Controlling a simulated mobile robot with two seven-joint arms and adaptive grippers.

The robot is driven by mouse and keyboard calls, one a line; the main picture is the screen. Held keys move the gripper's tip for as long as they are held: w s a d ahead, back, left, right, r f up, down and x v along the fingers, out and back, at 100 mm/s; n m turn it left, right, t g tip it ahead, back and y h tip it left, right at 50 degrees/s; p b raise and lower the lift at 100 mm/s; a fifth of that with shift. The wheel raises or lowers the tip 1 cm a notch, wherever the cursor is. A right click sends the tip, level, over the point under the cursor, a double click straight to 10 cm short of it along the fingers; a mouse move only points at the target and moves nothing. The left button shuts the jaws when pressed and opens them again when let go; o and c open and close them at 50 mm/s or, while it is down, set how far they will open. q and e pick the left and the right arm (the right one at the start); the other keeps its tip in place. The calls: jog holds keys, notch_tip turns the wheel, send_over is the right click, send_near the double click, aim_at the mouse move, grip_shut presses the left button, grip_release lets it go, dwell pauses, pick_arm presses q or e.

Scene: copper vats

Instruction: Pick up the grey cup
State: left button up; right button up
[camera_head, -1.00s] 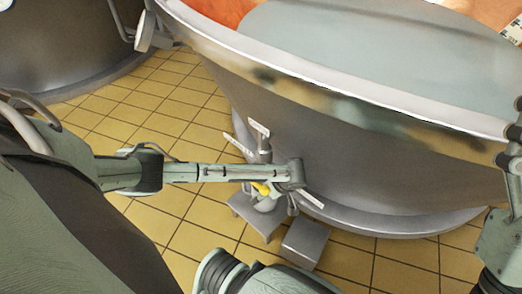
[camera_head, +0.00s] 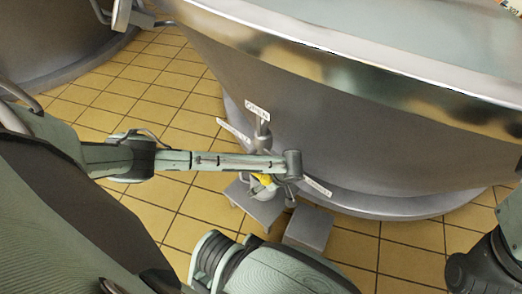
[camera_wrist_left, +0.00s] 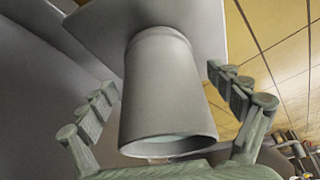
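The grey cup (camera_wrist_left: 170,95) is large in the left wrist view, its round open rim toward the camera and its far end against a flat grey surface (camera_wrist_left: 190,18). My left gripper (camera_wrist_left: 160,81) is open, with one finger on each side of the cup. Gaps show between the fingers and the cup wall. In the head view my left gripper (camera_head: 289,183) points down beside the vat, above the grey blocks. I cannot make out the cup clearly there. My right gripper is not in view; only part of my right arm shows at the right edge.
A large metal vat (camera_head: 330,120) fills the upper right, close to my left gripper. White labels (camera_head: 257,110) and a tap-like fitting (camera_head: 262,132) are on its side. Grey blocks (camera_head: 308,229) stand on the yellow tiled floor (camera_head: 170,90). Another vat (camera_head: 60,40) is at upper left.

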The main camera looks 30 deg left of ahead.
pick_arm(q)
jog(key=c, duration=1.7)
jog(key=shift+o, duration=0.2)
jog(key=shift+a+r, duration=0.1)
jog(key=shift+r, duration=0.1)
